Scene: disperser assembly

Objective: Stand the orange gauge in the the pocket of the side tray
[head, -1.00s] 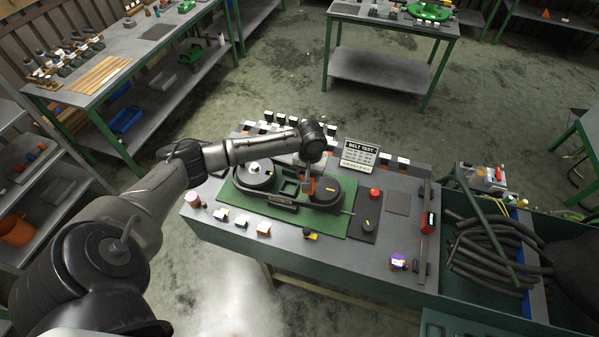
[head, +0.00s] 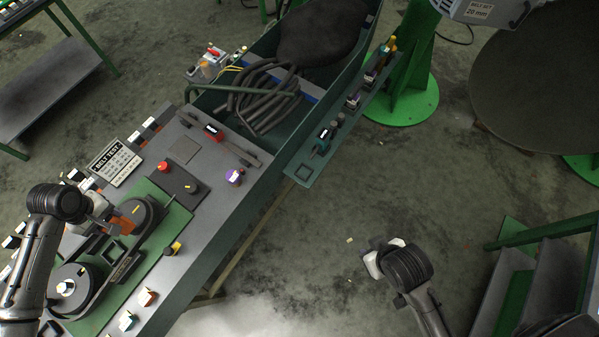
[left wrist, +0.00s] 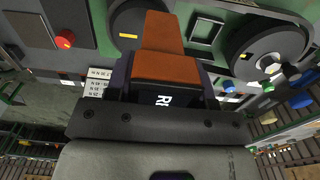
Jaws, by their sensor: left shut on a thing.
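My left gripper (head: 104,212) is shut on the orange gauge, above the belt test rig at the left of the head view. In the left wrist view the orange gauge (left wrist: 160,62) sticks out from between the jaws, with a dark lettered part at its base. The side tray (head: 321,165) is a narrow teal tray along the right side of the bench. Its square pocket (head: 305,171) is at the near end and looks empty. My right gripper (head: 383,262) hangs over the floor at lower right; its jaw gap is unclear.
The rig has two round pulleys (head: 67,284) on a green plate. Several tools stand farther along the tray. Black hoses (head: 262,95) fill a trough.

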